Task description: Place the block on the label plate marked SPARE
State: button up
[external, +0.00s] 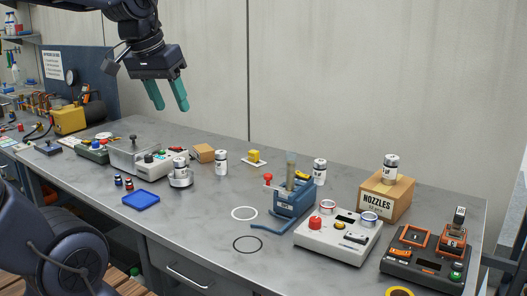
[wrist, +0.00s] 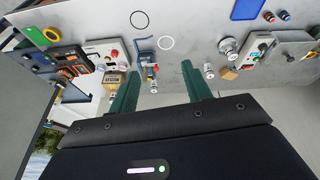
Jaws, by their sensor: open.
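My gripper (external: 171,106) is open and empty, high above the back of the grey workbench. Its two green fingers also show in the wrist view (wrist: 160,84), pointing toward the bench. A small yellow block (external: 254,155) sits on a white plate (external: 256,163) near the wall, right of and below my gripper. A tan block (external: 203,152) lies further left on the bench; it also shows in the wrist view (wrist: 228,73). I cannot tell which of these is the task's block. No lettering SPARE is readable, so I cannot tell which plate bears it.
White canisters (external: 221,161) stand along the bench. A blue vise-like fixture (external: 293,199), a white control box (external: 338,236), a NOZZLES carton (external: 386,197) with a canister on top, and an orange-black device (external: 428,259) fill the right. A blue tray (external: 141,199) lies front left; bare bench surrounds two drawn circles.

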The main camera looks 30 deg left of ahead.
jog(key=shift+m+t, duration=0.3)
jog(key=shift+m, duration=0.4)
jog(key=s+f, duration=0.1)
jog(key=s, duration=0.2)
jog(key=s+f, duration=0.1)
jog(key=shift+s+d+f, duration=0.2)
jog(key=shift+s+f, duration=0.1)
jog(key=shift+f, duration=0.05)
